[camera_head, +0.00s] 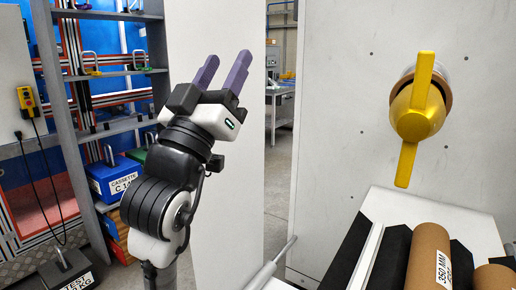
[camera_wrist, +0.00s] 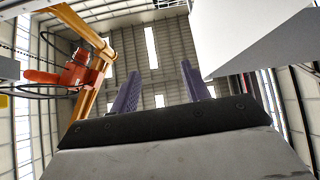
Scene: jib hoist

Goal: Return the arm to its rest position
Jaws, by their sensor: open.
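My gripper (camera_head: 222,72) is raised in the left-centre of the head view, its two purple fingers pointing up and slightly right. The fingers stand apart with nothing between them. In the wrist view my gripper (camera_wrist: 158,88) also shows open and empty, with the hall ceiling beyond it. My black and white arm rises from the lower edge of the head view, in front of a pale panel. The gripper appears to touch nothing.
A yellow handle (camera_head: 418,112) is on the grey wall (camera_head: 345,60) at right. Brown rolls (camera_head: 428,255) lie below it. An orange jib with a red hoist (camera_wrist: 75,72) is overhead.

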